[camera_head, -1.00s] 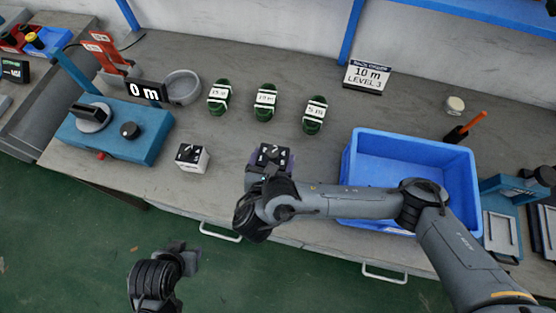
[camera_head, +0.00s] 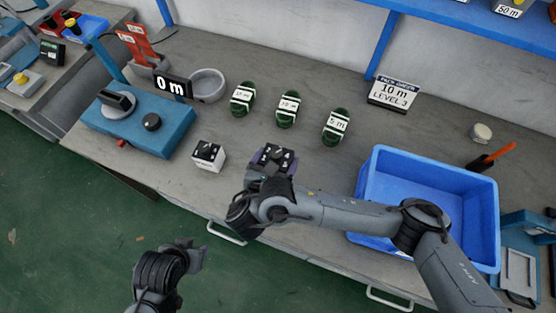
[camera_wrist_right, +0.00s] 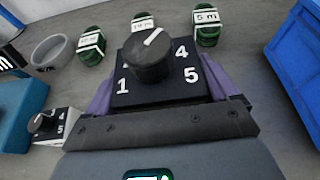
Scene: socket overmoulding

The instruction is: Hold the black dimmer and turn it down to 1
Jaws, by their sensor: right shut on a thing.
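The black dimmer (camera_head: 274,156) is a dark box with a black knob and white numbers. In the right wrist view the dimmer (camera_wrist_right: 185,96) sits between the purple fingers of my right gripper (camera_wrist_right: 160,95), which is shut on its sides. The knob's white pointer slants to the upper right, towards the side of the 4. The 1, 4 and 5 show; the knob hides the other marks. The right gripper (camera_head: 270,165) is over the bench front in the head view. My left gripper (camera_head: 188,256) hangs away from the bench, low in the picture; its jaws are unclear.
A white dimmer (camera_head: 208,154) stands left of the held one. A blue machine (camera_head: 150,128) with a "0 m" display (camera_head: 173,87) and a grey bowl (camera_head: 207,84) are further left. Several green coils (camera_head: 288,108) lie behind. A blue crate (camera_head: 372,190) is on the right.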

